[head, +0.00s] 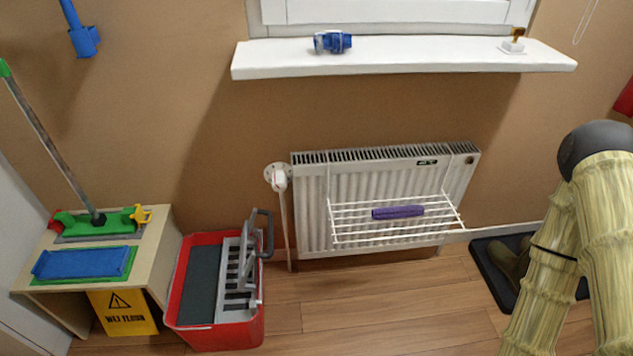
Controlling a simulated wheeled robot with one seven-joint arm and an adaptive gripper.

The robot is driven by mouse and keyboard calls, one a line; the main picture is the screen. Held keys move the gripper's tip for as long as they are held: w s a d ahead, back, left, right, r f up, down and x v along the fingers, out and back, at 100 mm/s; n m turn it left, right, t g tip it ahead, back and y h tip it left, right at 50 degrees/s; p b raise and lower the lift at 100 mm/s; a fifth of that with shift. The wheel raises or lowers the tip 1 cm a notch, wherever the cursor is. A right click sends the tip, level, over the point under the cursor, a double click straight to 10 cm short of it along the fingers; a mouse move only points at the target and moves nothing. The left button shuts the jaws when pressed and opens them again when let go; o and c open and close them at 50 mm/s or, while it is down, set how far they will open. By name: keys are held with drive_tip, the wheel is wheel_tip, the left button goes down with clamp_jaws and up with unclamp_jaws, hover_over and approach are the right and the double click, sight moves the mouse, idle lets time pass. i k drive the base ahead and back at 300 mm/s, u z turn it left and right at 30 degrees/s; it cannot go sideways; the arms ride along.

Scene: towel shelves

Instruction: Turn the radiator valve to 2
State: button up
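The radiator valve (279,181) is a small white knob at the upper left corner of the white radiator (310,205). A round pale disc sits behind it, and a thin white pipe (286,228) runs down from it to the floor. Its numbers are too small to read, so I cannot tell its setting. Part of my arm shows at the right edge, far from the valve. My gripper is not in view.
A wire rack with a purple roll (398,212) hangs on the radiator's front. Below the valve stands a red bucket (258,325) with a grey wringer (262,232). A white windowsill (430,57) juts out above. Open wooden floor (370,310) lies in front of the radiator.

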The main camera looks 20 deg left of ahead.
sight(279, 177)
drive_tip(key=z, duration=1.45)
drive_tip(key=k, duration=1.05)
drive_tip(key=u, duration=1.8)
drive_tip(key=i, duration=0.5)
drive_tip(key=z, duration=0.05)
